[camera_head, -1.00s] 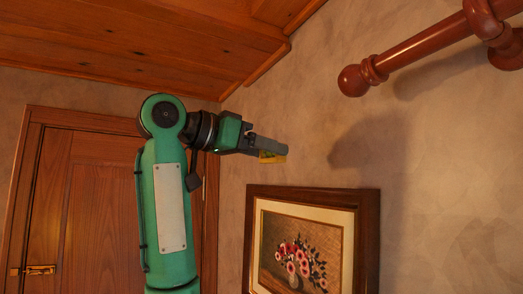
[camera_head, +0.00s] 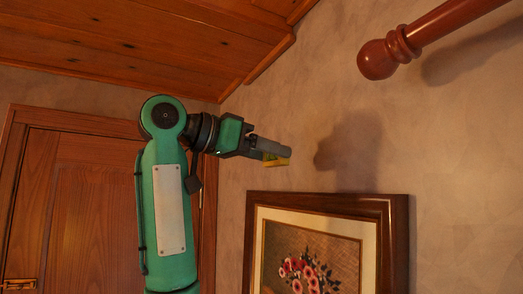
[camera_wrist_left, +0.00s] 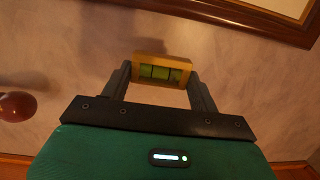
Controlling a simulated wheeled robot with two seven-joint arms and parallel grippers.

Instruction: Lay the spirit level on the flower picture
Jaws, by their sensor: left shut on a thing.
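The yellow spirit level (camera_head: 277,160) is held at the tip of my left gripper (camera_head: 270,148), in front of the wall. In the left wrist view the spirit level (camera_wrist_left: 160,70) sits between the two fingers of my left gripper (camera_wrist_left: 161,80), its green vial window facing the camera. The left gripper is shut on it. The flower picture (camera_head: 322,202) hangs on the wall in a dark wooden frame, below and to the right of the gripper in the head view; its lower part is cut off. A frame edge (camera_wrist_left: 275,22) shows at the top right of the wrist view. My right gripper is not in view.
A reddish-brown wooden rod with a round knob (camera_head: 378,58) juts in at the upper right. A wooden door (camera_head: 75,200) is at the left and a sloping plank ceiling (camera_head: 130,45) is above. The wall between gripper, rod and picture is bare.

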